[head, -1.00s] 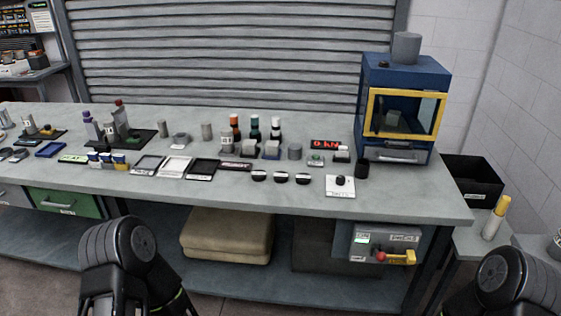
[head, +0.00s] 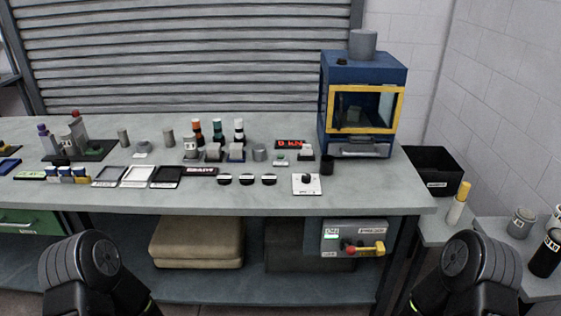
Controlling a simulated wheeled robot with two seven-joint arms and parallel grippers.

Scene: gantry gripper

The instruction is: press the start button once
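A small green button (head: 281,156) on a pale base sits on the bench top, just in front of a red-digit display (head: 290,144). Its label is too small to read, so I cannot tell for certain that it is the start button. A grey control box (head: 353,236) hangs under the bench's front edge, with a green-lit panel, a red knob (head: 349,251) and a yellow handle (head: 372,248). Only dark upper parts of my two arms show at the bottom left and bottom right. Neither gripper shows, and nothing of mine touches the button.
A blue cabinet with a yellow-framed window (head: 362,110) stands at the bench's right end. Bottles, weights, trays and a white dial plate (head: 307,184) crowd the bench (head: 240,202). A black bin (head: 437,170) is beyond the right end. The bench's front strip is clear.

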